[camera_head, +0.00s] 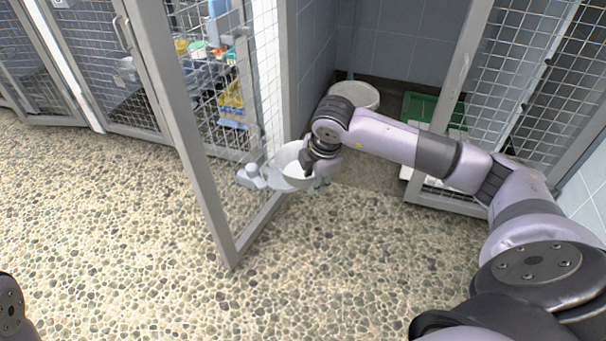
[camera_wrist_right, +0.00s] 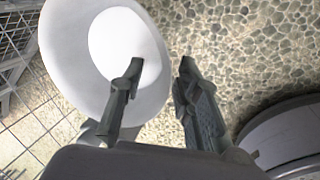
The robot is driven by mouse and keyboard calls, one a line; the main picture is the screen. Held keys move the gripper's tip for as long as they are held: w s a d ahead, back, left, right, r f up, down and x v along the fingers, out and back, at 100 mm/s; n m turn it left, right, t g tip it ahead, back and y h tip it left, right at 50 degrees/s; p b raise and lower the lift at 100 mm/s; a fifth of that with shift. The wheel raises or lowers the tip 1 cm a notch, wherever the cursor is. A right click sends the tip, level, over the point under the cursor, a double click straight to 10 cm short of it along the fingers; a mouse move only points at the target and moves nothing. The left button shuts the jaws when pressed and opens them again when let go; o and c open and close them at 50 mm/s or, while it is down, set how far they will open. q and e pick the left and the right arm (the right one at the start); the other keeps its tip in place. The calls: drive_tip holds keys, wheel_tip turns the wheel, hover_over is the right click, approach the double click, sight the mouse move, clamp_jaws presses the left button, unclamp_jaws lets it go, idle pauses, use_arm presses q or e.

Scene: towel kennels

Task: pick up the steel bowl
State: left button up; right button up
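The bowl (camera_head: 289,160) looks pale grey-white and sits beside the open mesh door, by a light grey bracket (camera_head: 251,177). It also shows in the right wrist view (camera_wrist_right: 75,50), tilted in the picture, with its inside facing the camera. My right gripper (camera_head: 313,172) is at the bowl's right side. In the right wrist view the right gripper (camera_wrist_right: 161,66) has its fingers apart. One finger overlaps the bowl's inside and the other lies beyond its rim, so the rim shows between them. I cannot tell whether either finger touches it. My left gripper is out of view.
The mesh door's frame (camera_head: 205,165) stands left of the bowl. Behind my right arm are a round white container (camera_head: 356,94) and a green tray (camera_head: 424,107) in the kennel. Another mesh door (camera_head: 510,80) is at right. The pebbled floor (camera_head: 110,220) in front is clear.

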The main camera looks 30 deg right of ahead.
drive_tip(key=shift+w+f, duration=0.15)
drive_tip(key=shift+f, duration=0.3)
drive_tip(key=shift+c, duration=0.6)
clamp_jaws()
drive_tip(key=shift+r, duration=0.1)
